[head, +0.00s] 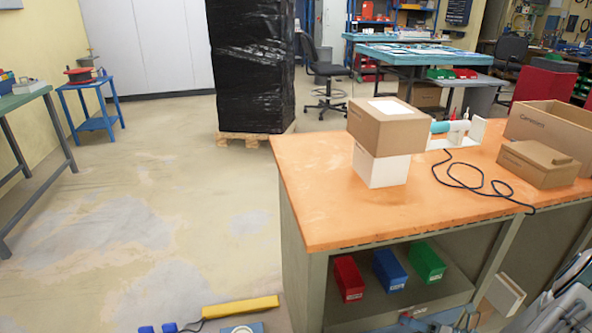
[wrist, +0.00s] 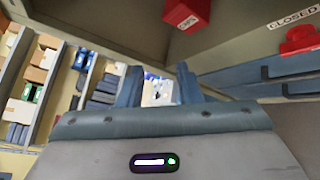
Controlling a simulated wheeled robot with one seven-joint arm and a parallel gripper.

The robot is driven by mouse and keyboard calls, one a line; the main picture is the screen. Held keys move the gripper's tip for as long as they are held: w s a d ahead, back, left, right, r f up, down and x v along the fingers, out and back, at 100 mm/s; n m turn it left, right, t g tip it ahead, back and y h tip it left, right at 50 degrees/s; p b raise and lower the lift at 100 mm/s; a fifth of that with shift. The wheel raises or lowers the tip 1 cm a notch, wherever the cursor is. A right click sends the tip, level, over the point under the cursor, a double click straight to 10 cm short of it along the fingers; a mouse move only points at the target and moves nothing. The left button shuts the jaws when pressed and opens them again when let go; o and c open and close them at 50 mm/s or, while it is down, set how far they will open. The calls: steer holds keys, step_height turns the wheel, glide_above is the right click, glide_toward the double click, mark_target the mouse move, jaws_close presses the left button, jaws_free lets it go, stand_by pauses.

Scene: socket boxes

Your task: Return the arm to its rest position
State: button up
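My gripper (wrist: 158,85) shows in the wrist view with its two blue-grey fingers apart and nothing held between them. Beyond the gap is a bright, distant background. In the head view, grey parts that look like my arm show at the lower right, low beside the front of the workbench (head: 330,215); the fingertips cannot be made out clearly there. On the bench, a cardboard box (head: 388,128) sits on a white box (head: 380,168).
An open carton (head: 550,130), a closed carton (head: 540,163) and a black cable (head: 470,180) lie on the bench. Red (head: 348,278), blue (head: 389,270) and green (head: 427,262) bins stand on its shelf. A red bin (wrist: 187,13) shows in the wrist view. The left floor is mostly clear.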

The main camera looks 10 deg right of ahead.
steer(key=s+a+r+n+g+h+p, duration=0.1)
steer(key=a+r+n+g+p, duration=0.2)
steer(key=a+r+n+g, duration=0.5)
steer(key=s+a+r+n+g+h+p, duration=0.1)
steer(key=a+r+n+g+p, duration=0.25)
steer(key=a+r+n, duration=0.65)
steer(key=s+a+r+n+t+h+p, duration=0.1)
steer(key=s+r+n+h+p, duration=0.2)
steer(key=r+n, duration=0.3)
steer(key=s+a+r+n+t+h+p, duration=0.1)
steer(key=s+a+r+n+h+p, duration=0.1)
steer(key=r+n, duration=0.5)
steer(key=s+a+r+n+t+h+p, duration=0.1)
steer(key=s+r+n+h+p, duration=0.2)
steer(key=r+n, duration=0.4)
step_height(320, 180, up, 5)
steer(key=shift+s+a+r+h+p, duration=0.1)
steer(key=shift+s+a+h+p, duration=0.2)
steer(key=shift+a, duration=0.1)
steer(key=shift+o, duration=0.2)
steer(key=shift+d, duration=0.1)
